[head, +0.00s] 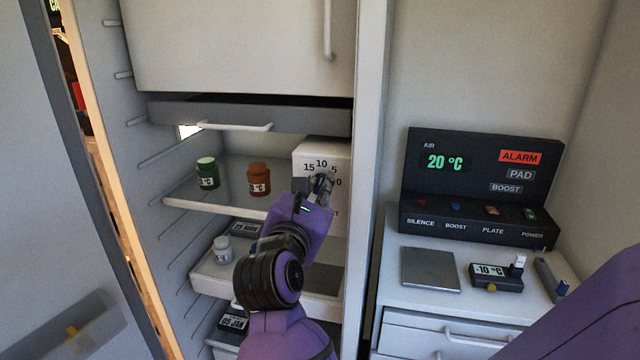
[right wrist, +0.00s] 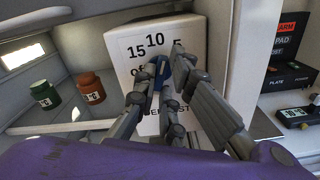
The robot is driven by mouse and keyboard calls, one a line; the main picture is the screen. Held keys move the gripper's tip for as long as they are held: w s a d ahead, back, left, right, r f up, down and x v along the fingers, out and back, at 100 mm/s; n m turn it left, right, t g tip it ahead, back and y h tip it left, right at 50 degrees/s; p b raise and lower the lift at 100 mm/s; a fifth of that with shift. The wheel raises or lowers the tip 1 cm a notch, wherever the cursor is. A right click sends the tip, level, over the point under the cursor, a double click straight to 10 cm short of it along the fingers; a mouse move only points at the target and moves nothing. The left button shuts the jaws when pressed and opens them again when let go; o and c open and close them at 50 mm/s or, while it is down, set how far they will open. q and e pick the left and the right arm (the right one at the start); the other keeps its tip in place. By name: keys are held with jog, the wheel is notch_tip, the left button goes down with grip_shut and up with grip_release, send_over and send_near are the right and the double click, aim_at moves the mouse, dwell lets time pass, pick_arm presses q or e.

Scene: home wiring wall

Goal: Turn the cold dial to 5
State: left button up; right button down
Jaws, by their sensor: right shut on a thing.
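The cold dial is on a white box (head: 312,152) at the right of the fridge's glass shelf. The numbers 15, 10, 5 and 0 show on its face, and it also shows in the right wrist view (right wrist: 190,32). The blue dial knob (right wrist: 161,74) sits between my fingers. My right gripper (head: 317,184) reaches in from below and is shut on the knob; its fingers also show in the right wrist view (right wrist: 168,85). They hide much of the knob and the lower lettering. I cannot tell which number the knob points at. My left gripper is not in view.
A green jar (head: 208,173) and a brown jar (head: 258,179) stand on the shelf (head: 185,203) left of the box. A white jar (head: 222,250) is lower down. A black control panel (head: 480,190) reading 20 °C stands on the counter right of the fridge wall.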

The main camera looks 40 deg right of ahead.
jog(key=shift+f+m+b, duration=0.15)
jog(key=shift+m+b, duration=0.15)
jog(key=shift+m, duration=0.4)
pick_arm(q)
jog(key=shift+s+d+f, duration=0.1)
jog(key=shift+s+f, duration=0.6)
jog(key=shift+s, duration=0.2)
pick_arm(e)
jog(key=shift+m, duration=0.3)
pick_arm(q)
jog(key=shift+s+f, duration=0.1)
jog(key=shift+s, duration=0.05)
pick_arm(e)
jog(key=shift+m+b, duration=0.35)
jog(key=shift+m, duration=0.55)
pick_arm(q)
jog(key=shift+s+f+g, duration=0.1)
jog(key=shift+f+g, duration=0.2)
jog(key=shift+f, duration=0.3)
